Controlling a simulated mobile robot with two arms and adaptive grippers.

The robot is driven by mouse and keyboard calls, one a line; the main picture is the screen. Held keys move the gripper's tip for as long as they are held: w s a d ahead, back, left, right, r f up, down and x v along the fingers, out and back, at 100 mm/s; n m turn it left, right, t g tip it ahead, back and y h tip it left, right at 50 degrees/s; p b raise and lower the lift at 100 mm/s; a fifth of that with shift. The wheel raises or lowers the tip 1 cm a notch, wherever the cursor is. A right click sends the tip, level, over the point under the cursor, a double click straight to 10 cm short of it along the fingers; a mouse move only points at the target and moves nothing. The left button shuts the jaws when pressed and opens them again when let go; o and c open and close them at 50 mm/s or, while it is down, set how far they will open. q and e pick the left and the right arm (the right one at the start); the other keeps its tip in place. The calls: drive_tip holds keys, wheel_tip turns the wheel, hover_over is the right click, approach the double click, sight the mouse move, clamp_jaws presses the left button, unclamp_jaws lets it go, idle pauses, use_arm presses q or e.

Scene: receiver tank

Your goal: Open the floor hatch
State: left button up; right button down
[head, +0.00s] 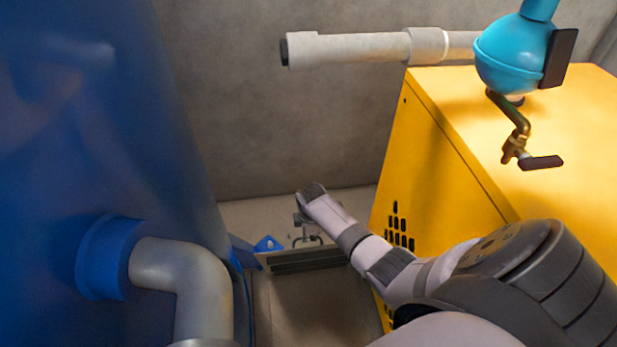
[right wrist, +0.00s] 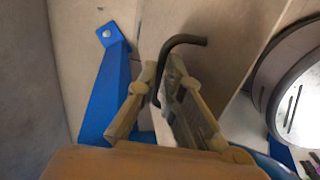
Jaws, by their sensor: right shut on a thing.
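My right gripper (head: 303,222) reaches down to the floor between the blue tank and the yellow cabinet. In the right wrist view its two fingers (right wrist: 166,82) are closed around a dark bent metal bar (right wrist: 186,41), which looks like a handle. Part of the bar (head: 309,239) shows below the gripper in the head view. A floor panel (head: 308,312) with a dark slotted strip (head: 305,261) lies just in front of it; this looks like the hatch, but I cannot tell whether it is raised. My left gripper is not in view.
The blue tank (head: 90,130) with a grey elbow pipe (head: 185,270) stands at left. A blue bracket (right wrist: 106,92) is bolted to the floor beside the gripper. The yellow cabinet (head: 440,160) closes off the right. A white pipe (head: 350,48) runs along the back wall.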

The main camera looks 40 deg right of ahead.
idle(0.5)
drive_tip(key=s+a+f+p, duration=0.2)
drive_tip(key=s+a+p, duration=0.1)
drive_tip(key=s, duration=0.3)
drive_tip(key=shift+a+f, duration=0.15)
drive_tip(key=shift+f, duration=0.1)
drive_tip(key=c, duration=1.7)
unclamp_jaws()
drive_tip(key=shift+s, duration=0.1)
drive_tip(key=shift+s+a+r, duration=0.15)
drive_tip(key=shift+r, duration=1.85)
drive_tip(key=shift+s+a+r, duration=0.2)
drive_tip(key=shift+r, duration=1.85)
drive_tip(key=shift+s+a+r, duration=0.15)
drive_tip(key=shift+r, duration=1.85)
